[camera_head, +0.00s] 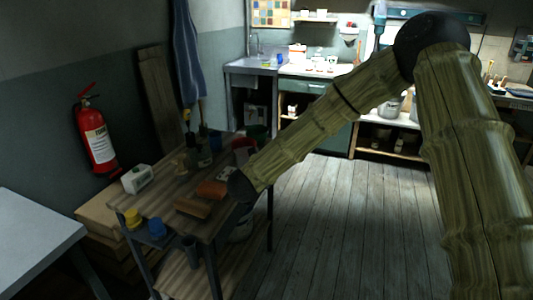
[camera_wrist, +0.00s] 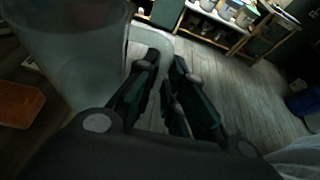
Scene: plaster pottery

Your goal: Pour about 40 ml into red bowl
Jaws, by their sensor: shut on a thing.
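In the wrist view a large translucent jug (camera_wrist: 70,50) fills the upper left, and its pale handle (camera_wrist: 150,33) loops toward my gripper (camera_wrist: 167,64). The dark fingers are closed on this handle. I cannot tell how much the jug holds. In the head view my arm hides the gripper and most of what it holds. A small red thing (camera_head: 243,143), perhaps the red bowl, is at the far end of the wooden table (camera_head: 150,200), partly behind my arm.
The table carries a white device (camera_head: 137,178), a yellow cup (camera_head: 133,218), a blue cup (camera_head: 156,228), a reddish-brown block (camera_head: 212,190) and dark bottles (camera_head: 203,150). A red fire extinguisher (camera_head: 96,135) hangs on the left wall. Open plank floor (camera_head: 340,230) lies to the right.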

